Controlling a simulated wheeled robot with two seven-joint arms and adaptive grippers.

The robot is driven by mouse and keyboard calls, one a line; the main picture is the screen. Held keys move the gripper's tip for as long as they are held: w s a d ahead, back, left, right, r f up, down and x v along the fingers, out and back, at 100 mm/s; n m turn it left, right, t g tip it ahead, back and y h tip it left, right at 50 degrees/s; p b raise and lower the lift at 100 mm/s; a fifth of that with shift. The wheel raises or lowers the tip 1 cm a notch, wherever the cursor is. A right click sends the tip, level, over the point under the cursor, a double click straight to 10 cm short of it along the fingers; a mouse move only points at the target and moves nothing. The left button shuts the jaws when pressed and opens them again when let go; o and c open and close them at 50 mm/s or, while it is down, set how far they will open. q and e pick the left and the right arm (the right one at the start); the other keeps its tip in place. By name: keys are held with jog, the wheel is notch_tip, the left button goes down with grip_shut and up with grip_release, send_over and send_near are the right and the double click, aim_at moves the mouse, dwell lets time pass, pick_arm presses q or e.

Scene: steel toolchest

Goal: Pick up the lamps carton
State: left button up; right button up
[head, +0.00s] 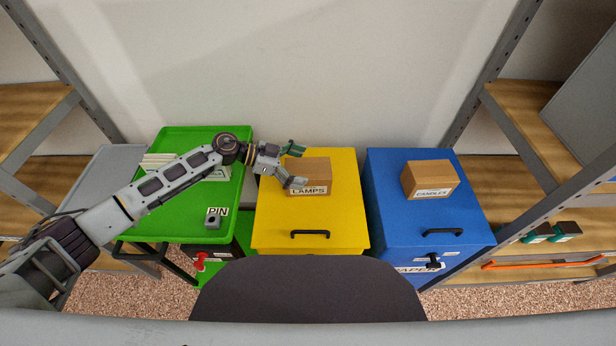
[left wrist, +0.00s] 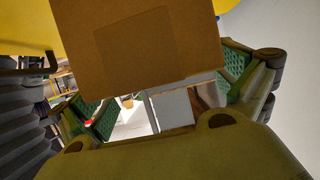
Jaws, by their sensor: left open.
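The lamps carton (head: 312,175) is a brown box with a white LAMPS label on its front. It sits on top of the yellow chest (head: 275,226) in the head view. My left gripper (head: 291,166) is open at the carton's left side, one finger toward the back and one toward the front left corner. In the left wrist view the carton (left wrist: 140,40) fills the upper middle, and the green finger pads of my left gripper (left wrist: 168,92) show on either side below it. I cannot tell whether the fingers touch the carton. My right gripper is not in view.
A blue chest (head: 390,205) to the right holds a CANDLES carton (head: 430,179). Steel racks with wooden shelves (head: 530,105) flank both sides. A wall stands behind.

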pick_arm(q)
jog(key=shift+c, duration=0.4)
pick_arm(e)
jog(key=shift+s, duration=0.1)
pick_arm(q)
jog(key=c, duration=1.4)
jog(key=shift+c, duration=0.7)
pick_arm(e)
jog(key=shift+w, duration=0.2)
pick_arm(q)
jog(key=shift+r, duration=0.45)
notch_tip(320, 180, up, 17)
jog(key=p, duration=0.2)
jog(key=shift+p, duration=0.4)
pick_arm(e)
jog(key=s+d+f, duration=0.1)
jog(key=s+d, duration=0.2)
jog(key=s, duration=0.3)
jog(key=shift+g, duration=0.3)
pick_arm(q)
jog(key=shift+r, duration=0.1)
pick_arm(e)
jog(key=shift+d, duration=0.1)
